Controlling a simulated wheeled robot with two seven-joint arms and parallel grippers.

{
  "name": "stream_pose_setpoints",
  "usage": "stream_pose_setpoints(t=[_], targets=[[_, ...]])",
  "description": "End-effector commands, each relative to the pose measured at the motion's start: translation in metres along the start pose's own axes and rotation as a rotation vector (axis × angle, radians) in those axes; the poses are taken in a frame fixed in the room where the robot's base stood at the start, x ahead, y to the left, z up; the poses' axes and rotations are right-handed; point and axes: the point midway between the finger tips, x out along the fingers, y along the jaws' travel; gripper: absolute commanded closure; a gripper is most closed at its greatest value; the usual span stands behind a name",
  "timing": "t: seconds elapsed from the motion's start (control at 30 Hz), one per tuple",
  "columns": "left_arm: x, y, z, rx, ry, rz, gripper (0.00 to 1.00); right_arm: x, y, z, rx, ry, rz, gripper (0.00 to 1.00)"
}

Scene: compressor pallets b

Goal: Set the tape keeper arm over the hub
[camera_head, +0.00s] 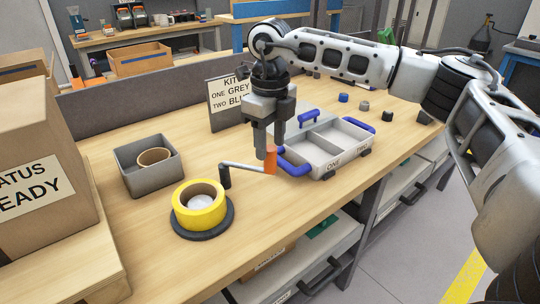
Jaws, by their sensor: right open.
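A yellow tape roll (199,205) sits on a round black base (203,232), with a pale hub (201,202) inside its ring. Behind and right of it stands a black pivot post (224,176). The grey keeper arm (246,167) runs right from the post to an upright orange handle (271,161), swung out to the side and clear of the hub. My right gripper (268,150) points down at the orange handle. It is open, its fingers around or right beside the handle's top; I cannot tell whether they touch. My left gripper is not in view.
A grey divided tray (341,161) with blue handles stands just right of the gripper. A kit sign (229,100) stands behind. A grey bin (145,166) holding a tan ring is at left, beside a cardboard box (30,150). The front table between tape and tray is clear.

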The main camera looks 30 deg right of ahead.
Motion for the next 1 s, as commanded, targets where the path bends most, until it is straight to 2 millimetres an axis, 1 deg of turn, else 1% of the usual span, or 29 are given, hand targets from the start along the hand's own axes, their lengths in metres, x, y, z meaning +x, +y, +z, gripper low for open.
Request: stream_pose_setpoints(t=[0.03, 0.1, 0.23, 0.4, 0.63, 0.67, 0.7, 0.77, 0.8, 0.83, 1.0], targets=[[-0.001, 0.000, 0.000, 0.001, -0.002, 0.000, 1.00, 0.010, 0.000, -0.001, 0.001, 0.003, 0.001, 0.53], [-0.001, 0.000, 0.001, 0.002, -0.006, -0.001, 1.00, 0.021, 0.000, -0.001, 0.001, 0.002, 0.000, 0.53], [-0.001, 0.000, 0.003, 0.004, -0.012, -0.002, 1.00, 0.036, 0.000, 0.000, 0.001, 0.001, 0.000, 0.53], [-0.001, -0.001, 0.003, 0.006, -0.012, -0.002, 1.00, 0.043, 0.000, 0.000, 0.001, -0.001, 0.001, 0.53], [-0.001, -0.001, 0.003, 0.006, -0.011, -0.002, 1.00, 0.044, 0.000, 0.000, 0.001, -0.002, 0.001, 0.53], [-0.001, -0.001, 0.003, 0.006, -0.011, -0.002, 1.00, 0.044, 0.000, 0.000, 0.001, -0.002, 0.001, 0.56], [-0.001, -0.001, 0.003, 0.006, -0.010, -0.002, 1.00, 0.044, 0.000, 0.000, 0.001, -0.002, 0.001, 0.67], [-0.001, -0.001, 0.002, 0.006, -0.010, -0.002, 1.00, 0.044, 0.000, 0.000, 0.001, -0.002, 0.000, 0.84], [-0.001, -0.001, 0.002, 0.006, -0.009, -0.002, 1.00, 0.044, 0.000, 0.000, 0.001, -0.002, 0.001, 0.95], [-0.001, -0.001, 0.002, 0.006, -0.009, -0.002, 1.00, 0.044, 0.000, 0.000, 0.001, -0.002, 0.001, 1.00], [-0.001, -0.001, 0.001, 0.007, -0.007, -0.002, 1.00, 0.044, 0.001, 0.001, 0.003, -0.001, 0.001, 1.00]])
